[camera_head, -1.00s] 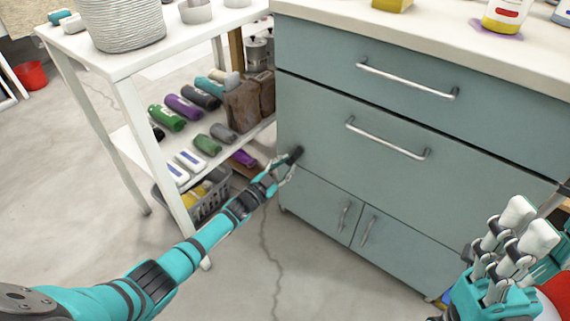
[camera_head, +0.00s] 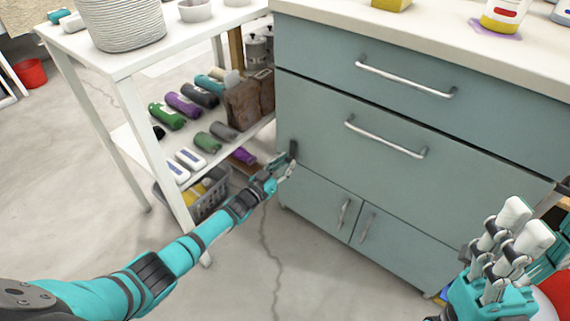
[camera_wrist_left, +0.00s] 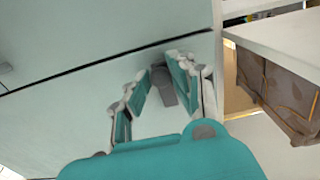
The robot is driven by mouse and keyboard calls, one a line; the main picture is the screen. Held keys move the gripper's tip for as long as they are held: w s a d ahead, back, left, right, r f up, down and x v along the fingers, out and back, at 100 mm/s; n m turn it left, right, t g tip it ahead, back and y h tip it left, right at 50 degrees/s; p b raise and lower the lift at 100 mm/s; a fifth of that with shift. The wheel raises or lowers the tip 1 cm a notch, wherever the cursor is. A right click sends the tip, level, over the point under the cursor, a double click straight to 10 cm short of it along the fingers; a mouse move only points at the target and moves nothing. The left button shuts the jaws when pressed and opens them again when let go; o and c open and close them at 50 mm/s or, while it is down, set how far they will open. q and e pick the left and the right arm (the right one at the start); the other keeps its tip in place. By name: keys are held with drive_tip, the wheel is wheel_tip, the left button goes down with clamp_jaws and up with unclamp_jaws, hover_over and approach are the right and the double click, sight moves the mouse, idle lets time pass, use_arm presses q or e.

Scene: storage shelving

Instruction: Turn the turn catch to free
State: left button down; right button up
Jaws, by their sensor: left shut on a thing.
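The turn catch (camera_head: 293,149) is a small dark lever on the teal cabinet front, near its left edge and just above the small lower doors. It stands about upright in the head view. My left gripper (camera_head: 285,166) reaches it from the lower left and is shut on it. In the left wrist view the grey catch (camera_wrist_left: 164,88) sits between the two fingers of the left gripper (camera_wrist_left: 160,75); its far end is partly hidden. My right gripper (camera_head: 520,228) is at the lower right, away from the catch; its finger gap is unclear.
The teal cabinet (camera_head: 330,110) has drawers with bar handles (camera_head: 385,137) and two lower doors (camera_head: 325,205). A white shelf unit (camera_head: 140,140) with bottles and a grey basket (camera_head: 208,203) stands close on the left. The floor in front is clear.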

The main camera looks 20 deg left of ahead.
use_arm(q)
drive_tip(key=shift+a+f, duration=0.1)
drive_tip(key=c, duration=1.1)
unclamp_jaws()
drive_tip(key=shift+c, duration=0.2)
drive_tip(key=v, duration=1.2)
